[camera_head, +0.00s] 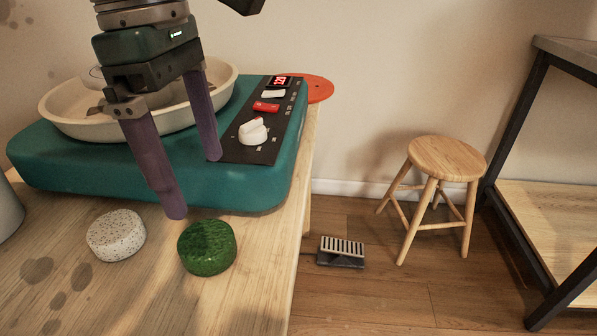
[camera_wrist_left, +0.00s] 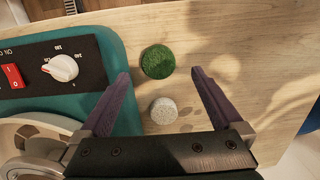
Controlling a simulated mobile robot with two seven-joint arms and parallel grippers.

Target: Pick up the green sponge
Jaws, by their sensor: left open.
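The green sponge (camera_head: 207,247) is a round, flat-topped piece lying on the wooden table in front of the teal pottery wheel. In the left wrist view the green sponge (camera_wrist_left: 158,61) lies ahead of the fingertips, roughly between their lines. My left gripper (camera_head: 196,188) is open and empty, with purple fingers pointing down above the wheel's front edge, behind and above the sponge. Its fingers (camera_wrist_left: 161,73) also show spread apart in the left wrist view. My right gripper is not seen in either view.
A white speckled sponge-like piece (camera_head: 116,235) lies left of the green sponge. The teal wheel (camera_head: 250,190) with its cream basin (camera_head: 60,112) and control knob (camera_head: 253,131) stands behind. The table's right edge is close to the sponge. A stool (camera_head: 446,158) and pedal (camera_head: 341,252) are on the floor.

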